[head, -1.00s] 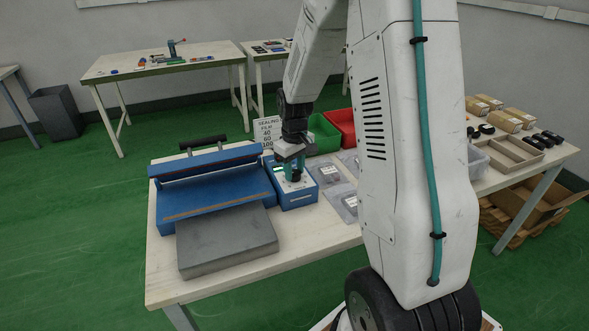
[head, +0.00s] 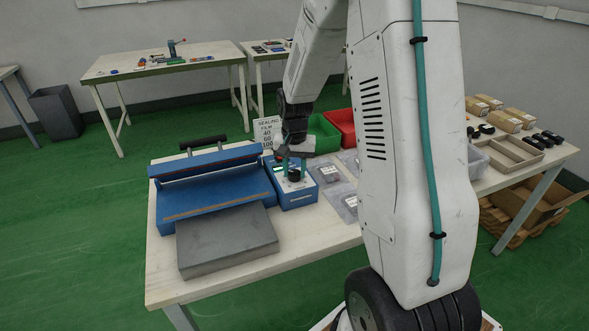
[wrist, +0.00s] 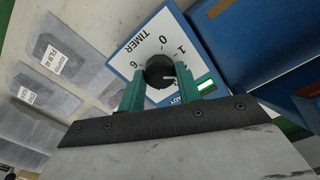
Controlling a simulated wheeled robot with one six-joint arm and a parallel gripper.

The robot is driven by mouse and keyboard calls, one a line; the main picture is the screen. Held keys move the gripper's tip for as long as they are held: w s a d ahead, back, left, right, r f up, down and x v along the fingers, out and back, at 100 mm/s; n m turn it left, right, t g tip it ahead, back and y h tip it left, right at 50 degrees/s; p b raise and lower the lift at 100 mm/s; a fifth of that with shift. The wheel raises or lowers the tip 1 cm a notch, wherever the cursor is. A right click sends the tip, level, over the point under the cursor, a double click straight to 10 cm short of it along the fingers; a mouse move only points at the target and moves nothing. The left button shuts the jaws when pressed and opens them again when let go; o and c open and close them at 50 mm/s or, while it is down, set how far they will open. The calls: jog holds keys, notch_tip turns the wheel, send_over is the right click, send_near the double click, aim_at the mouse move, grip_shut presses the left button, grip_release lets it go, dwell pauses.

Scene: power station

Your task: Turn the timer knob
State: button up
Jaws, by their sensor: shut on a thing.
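The timer knob (wrist: 158,70) is a round black dial on a white panel (wrist: 137,49) marked TIMER, with the digits 0, 1 and 6 visible. A pale mark shows on the knob's right side in the wrist view. My gripper (wrist: 160,82) has its teal fingers on either side of the knob and is shut on it. In the head view my gripper (head: 291,166) stands over the blue timer box (head: 297,199), with the black knob (head: 294,176) between its fingers. Part of the dial's lettering is hidden by the fingers.
A blue sealer (head: 215,190) with a grey plate (head: 226,241) stands left of the box. A sign (head: 267,131) reading SEALING FILM stands behind. Flat packets (head: 327,173) lie at right, with green (head: 325,134) and red (head: 341,124) bins behind. A small lit window (wrist: 205,85) is beside the knob.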

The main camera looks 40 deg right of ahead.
aim_at(294, 172)
jog(key=shift+m, duration=0.5)
jog(key=o, duration=1)
notch_tip(294, 172, up, 8)
jog(key=shift+f, duration=0.1)
dwell(0.4)
